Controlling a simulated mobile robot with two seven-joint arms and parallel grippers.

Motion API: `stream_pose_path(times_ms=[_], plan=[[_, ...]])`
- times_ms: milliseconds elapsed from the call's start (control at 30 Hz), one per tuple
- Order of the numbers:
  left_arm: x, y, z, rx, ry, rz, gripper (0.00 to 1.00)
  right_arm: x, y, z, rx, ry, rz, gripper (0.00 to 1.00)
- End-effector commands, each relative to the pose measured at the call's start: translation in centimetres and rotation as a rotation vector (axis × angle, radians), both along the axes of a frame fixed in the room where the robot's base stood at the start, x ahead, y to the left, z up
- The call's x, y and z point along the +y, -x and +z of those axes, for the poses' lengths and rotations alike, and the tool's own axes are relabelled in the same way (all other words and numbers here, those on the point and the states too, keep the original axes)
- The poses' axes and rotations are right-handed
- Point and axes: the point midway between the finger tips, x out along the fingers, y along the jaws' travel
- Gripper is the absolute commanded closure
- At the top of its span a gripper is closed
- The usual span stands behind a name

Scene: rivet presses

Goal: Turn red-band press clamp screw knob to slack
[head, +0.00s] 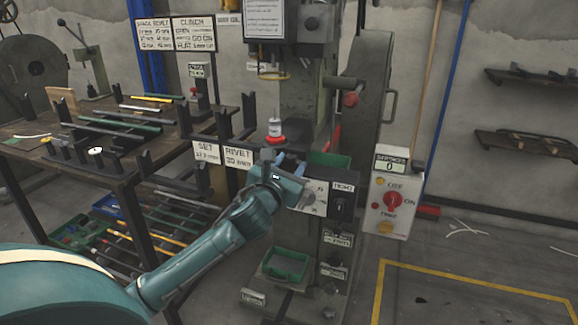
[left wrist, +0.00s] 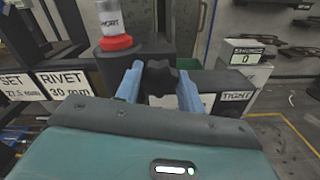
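The press (head: 300,105) stands in the middle of the head view. A white-labelled cylinder with a red band (head: 275,132) sits on its front; it also shows in the left wrist view (left wrist: 115,42). The dark lobed clamp screw knob (left wrist: 160,78) is just below and right of the red band in the left wrist view. My left gripper (head: 290,165) is at the press front, its two blue fingertips (left wrist: 160,75) apart on either side of the knob. I cannot tell whether they press on it. A TIGHT label (left wrist: 236,97) is right of the knob. My right gripper is out of view.
A control box (head: 394,205) with a red switch and a counter reading 0 stands right of the press. A workbench (head: 120,165) with rods and racks is at left. RIVET and SET signs (head: 238,157) are close left of my gripper. A green tray (head: 285,265) sits low in front.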

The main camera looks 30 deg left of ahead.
Motion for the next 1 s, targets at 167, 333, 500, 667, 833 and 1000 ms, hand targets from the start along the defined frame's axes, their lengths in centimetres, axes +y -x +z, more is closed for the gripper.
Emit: stream_pose_path(times_ms=[167, 333, 500, 667, 833, 1000], plan=[[0.0, 0.0, 0.0, 0.0, 0.0, 0.0, 0.76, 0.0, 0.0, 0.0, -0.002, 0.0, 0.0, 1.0], [0.0, 0.0, 0.0, 0.0, 0.0, 0.0, 0.86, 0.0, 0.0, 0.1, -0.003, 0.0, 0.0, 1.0], [0.0, 0.0, 0.1, -0.003, 0.017, 0.0, 0.86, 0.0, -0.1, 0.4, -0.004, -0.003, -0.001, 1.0], [0.0, 0.0, 0.1, -0.015, 0.071, 0.0, 0.86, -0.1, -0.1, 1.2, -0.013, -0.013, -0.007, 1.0], [0.1, 0.1, 0.3, -0.04, 0.181, 0.0, 0.86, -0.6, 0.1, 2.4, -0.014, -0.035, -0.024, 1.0], [0.1, 0.1, 0.3, -0.076, 0.328, 0.0, 0.86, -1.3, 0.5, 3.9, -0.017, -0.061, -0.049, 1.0]])
